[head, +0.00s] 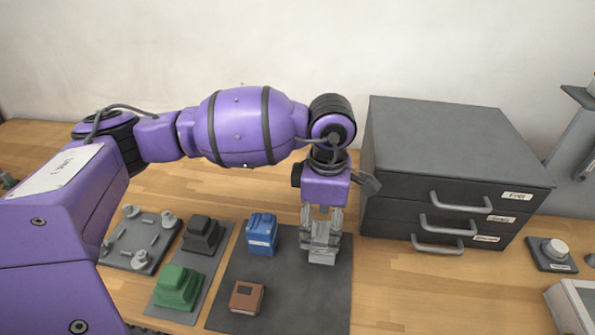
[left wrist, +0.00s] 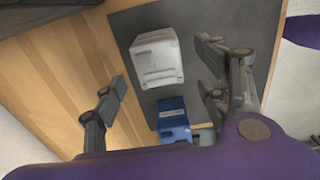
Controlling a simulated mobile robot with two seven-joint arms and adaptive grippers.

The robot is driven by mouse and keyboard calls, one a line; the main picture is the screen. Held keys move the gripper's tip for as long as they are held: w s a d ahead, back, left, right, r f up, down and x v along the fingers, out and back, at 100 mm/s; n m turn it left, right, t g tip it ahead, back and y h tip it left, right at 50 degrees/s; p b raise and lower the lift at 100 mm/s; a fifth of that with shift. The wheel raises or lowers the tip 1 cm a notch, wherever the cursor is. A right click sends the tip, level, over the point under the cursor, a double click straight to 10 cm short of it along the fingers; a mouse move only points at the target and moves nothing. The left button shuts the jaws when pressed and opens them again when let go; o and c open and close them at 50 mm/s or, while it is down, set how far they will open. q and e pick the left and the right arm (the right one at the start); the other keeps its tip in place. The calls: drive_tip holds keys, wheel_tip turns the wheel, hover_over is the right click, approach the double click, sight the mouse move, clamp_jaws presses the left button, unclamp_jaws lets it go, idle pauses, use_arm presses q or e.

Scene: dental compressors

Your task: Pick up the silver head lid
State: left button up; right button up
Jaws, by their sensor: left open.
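The silver head lid (head: 322,254) is a light grey block on the dark mat (head: 280,303), at the mat's right side. It also shows in the left wrist view (left wrist: 158,58), where it looks whole and upright. My left gripper (head: 321,223) points down at the lid with its fingers spread. In the left wrist view the open fingers (left wrist: 163,76) appear on either side of the lid, with visible gaps. In the head view the fingers partly cover the lid's upper part. I cannot tell exactly how high they are above it. My right gripper is not in view.
A blue block (head: 262,234) stands close left of the lid, and a brown block (head: 246,297) lies nearer the front. Black (head: 202,234) and green (head: 176,288) blocks sit further left. A dark drawer cabinet (head: 450,160) with protruding handles stands right of my gripper.

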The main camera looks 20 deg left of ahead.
use_arm(q)
drive_tip(key=shift+f, duration=0.95)
drive_tip(key=shift+c, duration=0.2)
drive_tip(key=c, duration=1.3)
drive_tip(key=shift+r, duration=0.15)
